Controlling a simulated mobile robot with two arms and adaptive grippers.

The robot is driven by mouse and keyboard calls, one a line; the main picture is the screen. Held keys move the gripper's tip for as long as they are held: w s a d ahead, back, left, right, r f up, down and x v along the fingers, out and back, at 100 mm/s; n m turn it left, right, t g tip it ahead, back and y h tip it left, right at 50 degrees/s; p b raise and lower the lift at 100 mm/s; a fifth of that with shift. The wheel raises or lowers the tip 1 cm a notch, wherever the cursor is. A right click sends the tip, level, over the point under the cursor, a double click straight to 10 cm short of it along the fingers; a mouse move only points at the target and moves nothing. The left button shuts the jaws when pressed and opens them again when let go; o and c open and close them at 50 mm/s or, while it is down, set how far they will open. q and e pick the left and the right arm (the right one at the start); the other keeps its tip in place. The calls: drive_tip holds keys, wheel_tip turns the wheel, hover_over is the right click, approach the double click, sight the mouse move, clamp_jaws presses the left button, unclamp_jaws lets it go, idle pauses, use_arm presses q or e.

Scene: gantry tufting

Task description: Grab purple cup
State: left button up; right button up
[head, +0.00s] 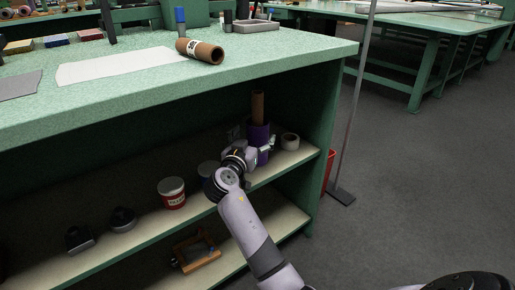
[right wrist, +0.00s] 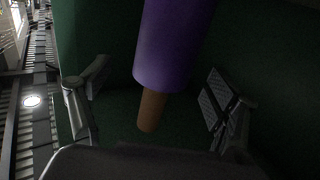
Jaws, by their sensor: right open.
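The purple cup (head: 259,133) stands on the upper shelf inside the green bench, near its right end, with a brown tube (head: 258,104) sticking up from it. My right gripper (head: 250,150) is in front of the cup and partly covers it. In the right wrist view the cup (right wrist: 175,50) appears inverted with the brown tube (right wrist: 151,111) below it. There my right gripper (right wrist: 158,78) is open, one finger on each side of the cup, with a visible gap on both sides. My left gripper is not in view.
The bench top (head: 290,62) overhangs the shelf. A metal pole (head: 353,110) stands right of the bench.

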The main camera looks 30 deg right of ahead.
sight(258, 126)
drive_tip(key=b+x, duration=0.2)
drive_tip(key=x, duration=0.3)
drive_tip(key=shift+w+a, duration=0.2)
drive_tip(key=shift+a, duration=0.05)
drive_tip(key=shift+w+d+r, duration=0.15)
drive_tip(key=shift+d, duration=0.1)
drive_tip(key=shift+c, duration=0.2)
drive_tip(key=c, duration=1.6)
